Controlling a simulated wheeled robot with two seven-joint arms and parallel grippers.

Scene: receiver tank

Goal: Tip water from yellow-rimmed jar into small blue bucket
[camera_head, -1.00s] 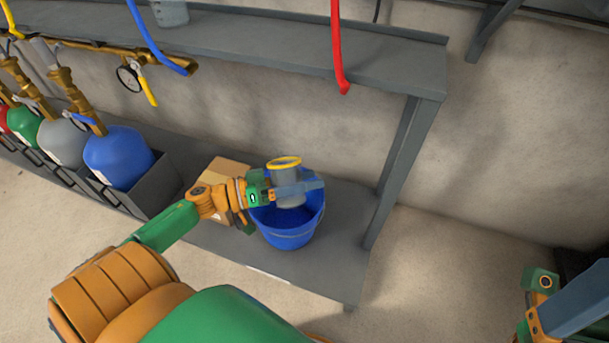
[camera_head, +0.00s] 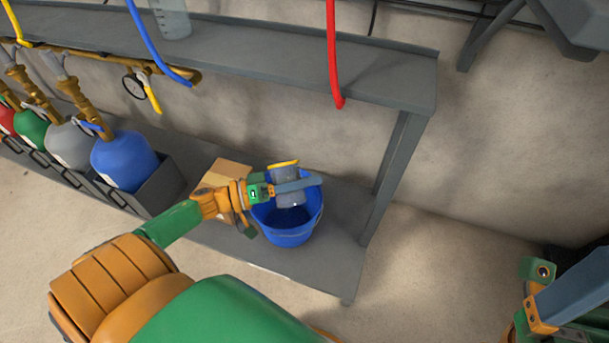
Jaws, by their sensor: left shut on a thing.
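The small blue bucket (camera_head: 289,238) stands upright on the lower grey shelf. The yellow-rimmed jar (camera_head: 289,171) is a grey, partly see-through vessel held over the bucket's opening. Its yellow rim shows edge-on at the top and its lower end overlaps the bucket's mouth in the picture. My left gripper (camera_head: 294,187) is shut on the jar, its fingers across the jar's side. I cannot make out any water in the jar or bucket. My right gripper (camera_head: 538,290) is only partly in view at the lower right, apart from both, and its fingers are not clear.
A cardboard box (camera_head: 225,173) sits just left of the bucket, behind my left wrist. Gas cylinders, the nearest a blue one (camera_head: 125,160), stand further left. A red hose (camera_head: 333,60) hangs in front of the upper shelf (camera_head: 270,48), which bears a clear beaker (camera_head: 171,18).

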